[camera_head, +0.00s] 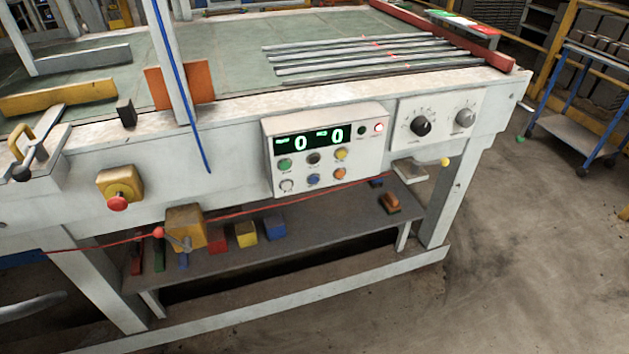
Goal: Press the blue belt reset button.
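A white control panel (373,155) sits on the front of the machine table. It has a dark display with green digits reading 0 and 0. Below the display are two rows of round buttons. The blue button (313,179) is in the middle of the lower row, between a white button (287,185) and an orange button (340,173). The upper row has a green button (284,164), a dark one (314,158) and a yellow one (341,153). Nothing covers the blue button. Neither of my grippers shows in the head view.
A red emergency knob (118,203) on a yellow box sticks out left of the panel. A panel with two dials (421,126) is to the right. A red cord (262,211) runs below. A lower shelf (330,225) holds coloured blocks.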

